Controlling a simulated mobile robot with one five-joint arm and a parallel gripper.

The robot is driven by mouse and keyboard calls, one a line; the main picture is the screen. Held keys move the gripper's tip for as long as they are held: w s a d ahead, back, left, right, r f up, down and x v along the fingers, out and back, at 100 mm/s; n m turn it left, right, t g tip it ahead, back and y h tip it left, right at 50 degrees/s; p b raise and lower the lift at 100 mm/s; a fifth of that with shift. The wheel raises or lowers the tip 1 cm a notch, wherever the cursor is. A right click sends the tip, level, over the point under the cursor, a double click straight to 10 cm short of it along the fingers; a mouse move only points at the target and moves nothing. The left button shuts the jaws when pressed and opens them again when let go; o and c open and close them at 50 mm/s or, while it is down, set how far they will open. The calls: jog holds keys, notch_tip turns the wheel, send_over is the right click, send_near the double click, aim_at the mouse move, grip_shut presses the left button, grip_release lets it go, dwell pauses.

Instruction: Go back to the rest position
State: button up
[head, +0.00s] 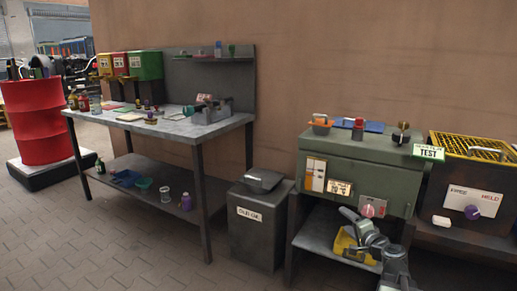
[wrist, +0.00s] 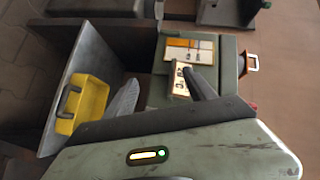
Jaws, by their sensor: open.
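My gripper (head: 350,230) is low in front of the green cabinet (head: 350,153) in the head view, its jaws open. In the wrist view the two fingers of my gripper (wrist: 163,90) stand apart with nothing held between them. A yellow item (head: 342,244) with a handle-like opening is on the shelf below the cabinet. The yellow item (wrist: 82,105) shows left of the fingers in the wrist view, apart from them. The cabinet front, with a label card (wrist: 189,50), lies beyond the fingers.
A dark bin (head: 258,232) with a label stands left of the cabinet. A workbench (head: 180,128) with bottles and tools is further left, near a red drum (head: 38,122). A yellow-grated box (head: 470,150) stands at right. The paved floor (head: 130,240) at front left is clear.

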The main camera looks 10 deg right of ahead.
jog(key=a+f+n+g+y, duration=0.3)
jog(key=a+f+n, duration=0.15)
jog(key=a, duration=0.95)
jog(key=a+f+n+g+y, duration=0.2)
jog(key=a+f+n+g, duration=0.25)
jog(key=a, duration=0.85)
jog(key=s+a+f+n+g+h, duration=0.1)
jog(key=s+a+f+n+g, duration=0.2)
jog(key=s+a+f, duration=0.35)
jog(key=s+d+f+n+g+h, duration=0.1)
jog(key=s+d+f+g+h, duration=0.15)
jog(key=s, duration=0.25)
jog(key=s+d+f+g+h, duration=0.2)
jog(key=s+d+g+h, duration=0.1)
jog(key=s+d, duration=0.25)
notch_tip(320, 180, up, 38)
jog(key=p, duration=3.7)
jog(key=shift+d+p, duration=0.15)
jog(key=shift+p, duration=0.2)
jog(key=shift+w+f, duration=0.1)
jog(key=shift+w, duration=0.05)
